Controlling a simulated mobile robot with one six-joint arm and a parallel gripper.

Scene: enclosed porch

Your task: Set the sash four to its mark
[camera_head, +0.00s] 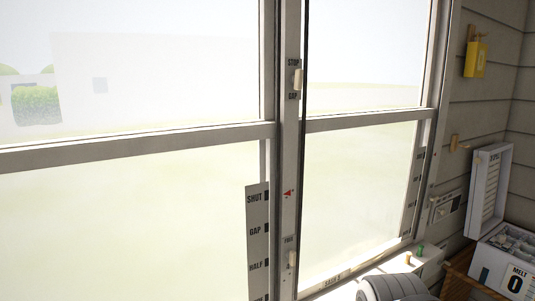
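Two window bays show, each with a horizontal rail: the left rail (130,147) and the right rail (365,118). I cannot tell which belongs to sash four; a small sill label (334,281) is too slanted to read surely. A scale plate (257,235) beside the post reads SHUT, GAP and HALF downward, with dark marks at its right edge. A red arrow (289,193) is on the post, level with SHUT. Another scale plate (413,190) stands at the right bay's far edge, its words unclear. My gripper is not in view.
The post (290,150) carries a cream catch (298,79) between STOP and GAP labels, and a lower catch (292,259). A grey rounded body (395,287) covers part of the sill. At right are a yellow box (475,59), an open white case (490,190) and a MELT 0 box (513,282).

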